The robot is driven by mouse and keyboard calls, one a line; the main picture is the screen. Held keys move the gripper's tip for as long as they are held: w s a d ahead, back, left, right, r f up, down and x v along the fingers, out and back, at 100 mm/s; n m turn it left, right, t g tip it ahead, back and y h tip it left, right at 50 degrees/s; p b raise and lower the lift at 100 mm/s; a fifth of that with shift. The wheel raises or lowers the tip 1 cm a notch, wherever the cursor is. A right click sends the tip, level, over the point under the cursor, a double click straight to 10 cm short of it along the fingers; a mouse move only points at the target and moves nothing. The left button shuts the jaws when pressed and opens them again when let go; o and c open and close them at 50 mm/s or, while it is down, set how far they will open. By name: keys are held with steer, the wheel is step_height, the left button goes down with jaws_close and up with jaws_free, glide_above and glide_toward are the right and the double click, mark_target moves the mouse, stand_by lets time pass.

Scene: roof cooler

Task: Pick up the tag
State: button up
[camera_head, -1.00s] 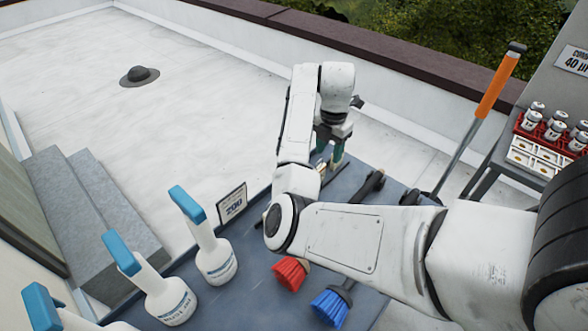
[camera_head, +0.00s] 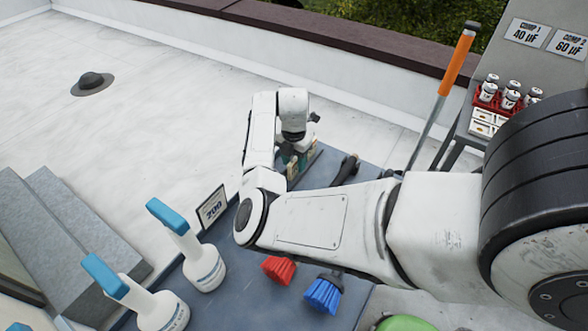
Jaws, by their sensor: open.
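My gripper (camera_head: 297,161) points down at the far end of the grey-blue table (camera_head: 240,298), beyond my bent arm. It is open. Small pale pieces (camera_head: 291,172) show just under and beside its fingers. They may be tags, but they are too small and too covered by the gripper to tell. I cannot tell whether the fingers touch them.
A card reading 200 (camera_head: 212,207) stands on the table, near blue-topped white spray bottles (camera_head: 204,270).

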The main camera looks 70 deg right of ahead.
steer(key=shift+f, duration=0.65)
steer(key=shift+c, duration=0.4)
jaws_close()
